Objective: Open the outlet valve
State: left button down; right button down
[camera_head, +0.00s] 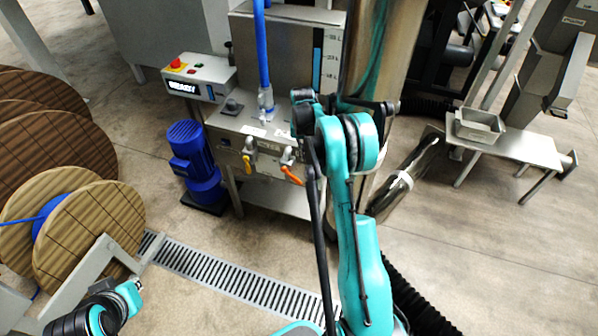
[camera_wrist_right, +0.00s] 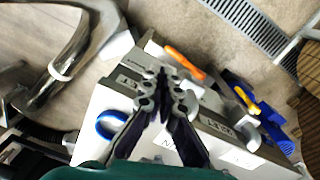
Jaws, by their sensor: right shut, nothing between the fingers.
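Two valve levers stick out of the front of the steel tank unit (camera_head: 225,125): a yellow lever (camera_head: 248,163) and, to its right, an orange lever (camera_head: 291,175). Labels sit near them, too small to read surely, so I cannot tell which is the outlet valve. In the wrist view the orange lever (camera_wrist_right: 185,62) lies just beyond my right gripper (camera_wrist_right: 162,78), and the yellow lever (camera_wrist_right: 245,99) is farther right. My right gripper is shut and empty, above the unit and apart from the levers. My left arm shows at lower left; its fingers cannot be made out.
A blue motor (camera_head: 195,165) stands left of the unit. A control box (camera_head: 198,78) and a blue hose (camera_head: 262,45) are above. Wooden cable reels (camera_head: 90,235) fill the left side. A steel bench (camera_head: 515,145) is at right. A floor grate (camera_head: 235,275) crosses the front.

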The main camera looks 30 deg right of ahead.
jog(key=m+p, duration=0.1)
jog(key=m, duration=0.5)
jog(key=m+b, duration=0.1)
jog(key=m, duration=1.4)
send_over(299, 181)
jog(key=f, duration=0.7)
jog(key=d+f, duration=0.1)
jog(key=f, duration=0.2)
jog(key=shift+s+f, duration=0.35)
jog(key=shift+f, duration=0.05)
jog(key=shift+w+a+f+m+b, duration=0.3)
jog(key=shift+w+a+f+b, duration=0.1)
jog(key=shift+a+f, duration=0.1)
